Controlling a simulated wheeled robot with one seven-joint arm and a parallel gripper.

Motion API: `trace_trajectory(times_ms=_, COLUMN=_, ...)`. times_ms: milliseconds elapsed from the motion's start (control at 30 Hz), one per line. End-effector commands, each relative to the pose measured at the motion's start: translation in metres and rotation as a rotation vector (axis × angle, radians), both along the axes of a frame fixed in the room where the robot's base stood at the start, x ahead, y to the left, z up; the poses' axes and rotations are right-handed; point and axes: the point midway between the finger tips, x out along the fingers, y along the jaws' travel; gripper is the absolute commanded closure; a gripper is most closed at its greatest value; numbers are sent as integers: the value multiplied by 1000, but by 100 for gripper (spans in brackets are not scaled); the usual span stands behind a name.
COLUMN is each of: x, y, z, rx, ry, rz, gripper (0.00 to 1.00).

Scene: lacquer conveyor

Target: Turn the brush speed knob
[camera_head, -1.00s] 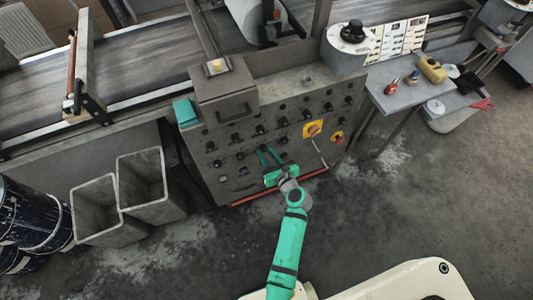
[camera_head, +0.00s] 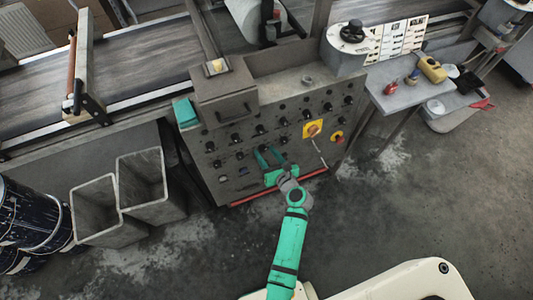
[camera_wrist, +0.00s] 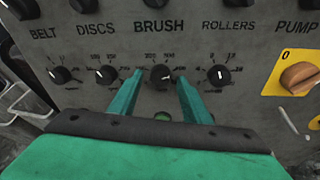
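The brush speed knob (camera_wrist: 161,75) is a small black dial with a white pointer, under the BRUSH label in the wrist view. My gripper (camera_wrist: 158,77) is open, with one green finger on each side of this knob. A gap shows between each fingertip and the knob, so the fingers do not appear to touch it. In the head view my gripper (camera_head: 268,157) is at the front of the grey control panel (camera_head: 220,184), and the brush knob cannot be made out clearly there.
In the wrist view, the discs knob (camera_wrist: 106,75) is close left and the rollers knob (camera_wrist: 219,75) close right. An orange-on-yellow pump switch (camera_wrist: 299,77) is further right. Larger black knobs line the row above. Grey bins (camera_head: 143,190) stand left of the panel; a side table (camera_head: 408,93) stands right.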

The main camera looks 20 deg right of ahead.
Motion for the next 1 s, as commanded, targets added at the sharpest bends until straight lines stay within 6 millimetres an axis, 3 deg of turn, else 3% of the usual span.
trace_trajectory(times_ms=267, x=-17, y=-2, z=5, rx=0, ry=0, rz=-1, gripper=56)
trace_trajectory(times_ms=700, x=-88, y=-12, z=31, rx=1, ry=0, rz=-1, gripper=56)
trace_trajectory(times_ms=1000, x=-101, y=-13, z=36, rx=0, ry=0, rz=0, gripper=56)
